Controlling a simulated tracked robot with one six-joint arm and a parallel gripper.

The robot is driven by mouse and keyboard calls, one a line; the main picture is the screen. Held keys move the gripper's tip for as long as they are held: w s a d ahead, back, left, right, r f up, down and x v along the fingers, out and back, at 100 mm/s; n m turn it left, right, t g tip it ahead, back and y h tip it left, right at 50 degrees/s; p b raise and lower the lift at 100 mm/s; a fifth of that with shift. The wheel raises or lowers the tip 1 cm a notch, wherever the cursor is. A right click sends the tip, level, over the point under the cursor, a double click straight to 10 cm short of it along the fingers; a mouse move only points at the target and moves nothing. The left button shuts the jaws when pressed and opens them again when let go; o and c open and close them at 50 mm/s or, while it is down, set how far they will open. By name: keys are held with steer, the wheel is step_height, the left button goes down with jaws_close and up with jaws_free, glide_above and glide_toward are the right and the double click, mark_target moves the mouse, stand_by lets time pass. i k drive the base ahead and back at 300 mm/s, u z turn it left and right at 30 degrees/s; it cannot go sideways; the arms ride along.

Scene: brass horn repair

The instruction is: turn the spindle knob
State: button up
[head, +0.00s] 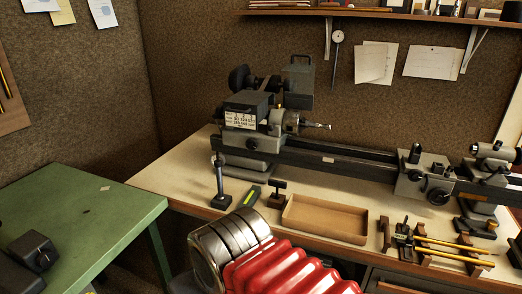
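A small grey and black lathe stands on the bench against the brown wall in the head view. Its headstock (248,125) carries a white chart plate, with the chuck (291,121) on its right side. A dark round knob or handwheel (239,78) sits at the upper left of the headstock, and a smaller dark knob (251,144) is on its front face. I cannot tell for certain which one is the spindle knob. My gripper is not in view.
The lathe's carriage (424,180) is to the right. A green table (75,220) stands at left, mostly clear.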

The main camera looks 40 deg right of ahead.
mark_target(251, 145)
steer(key=z, duration=0.2)
steer(key=i, duration=1)
steer(key=z, duration=0.1)
